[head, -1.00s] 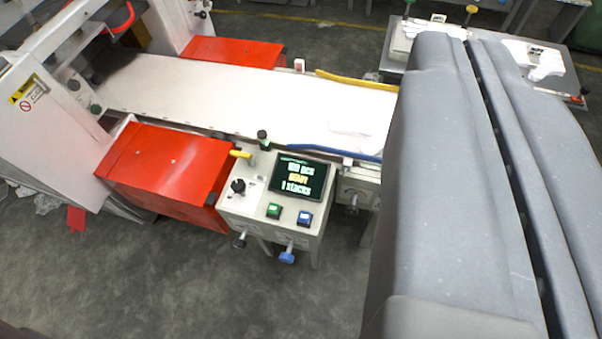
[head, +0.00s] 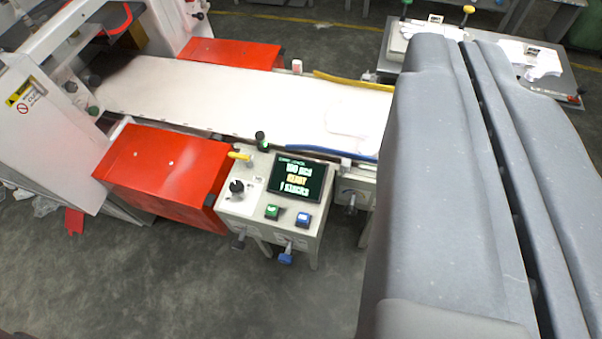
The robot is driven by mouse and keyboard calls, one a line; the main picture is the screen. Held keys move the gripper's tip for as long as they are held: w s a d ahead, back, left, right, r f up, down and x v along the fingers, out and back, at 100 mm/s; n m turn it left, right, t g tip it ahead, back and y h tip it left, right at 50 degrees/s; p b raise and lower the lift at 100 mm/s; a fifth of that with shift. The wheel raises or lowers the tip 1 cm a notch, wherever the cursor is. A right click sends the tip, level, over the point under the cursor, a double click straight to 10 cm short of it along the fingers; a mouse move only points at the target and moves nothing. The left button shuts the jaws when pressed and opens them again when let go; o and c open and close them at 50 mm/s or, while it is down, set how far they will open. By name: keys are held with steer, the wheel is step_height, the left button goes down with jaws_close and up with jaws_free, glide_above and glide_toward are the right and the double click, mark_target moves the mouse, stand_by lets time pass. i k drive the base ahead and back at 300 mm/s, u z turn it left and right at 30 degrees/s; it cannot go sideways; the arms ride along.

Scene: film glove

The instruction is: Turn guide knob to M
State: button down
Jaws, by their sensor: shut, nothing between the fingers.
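The control box (head: 230,207) stands at the middle of the head view, beside the belt. A black knob (head: 237,186) sits on its top left, a dark green-topped knob (head: 262,141) at its back edge, and a blue knob (head: 287,257) low on its front. No letter M is readable, and I cannot tell which is the guide knob. My gripper (head: 462,42) fills the right side, large and grey; its two long fingers lie side by side, shut and empty, with a thin dark slit between them. It is apart from the control box and hides what lies behind it.
The box carries a lit screen (head: 299,177), a green button (head: 272,212) and a blue button (head: 304,219). A white belt (head: 220,95) runs behind, with a yellow guide rail (head: 352,81) and a blue one (head: 345,152). Red covers (head: 160,168) flank it. Grey floor in front is clear.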

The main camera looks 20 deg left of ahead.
mark_target(238, 243)
steer(key=z, duration=0.2)
steer(key=k, duration=1.4)
steer(key=u, duration=0.3)
steer(key=k, duration=0.85)
steer(key=u, duration=0.1)
steer(key=i, duration=1.55)
steer(key=z, duration=0.2)
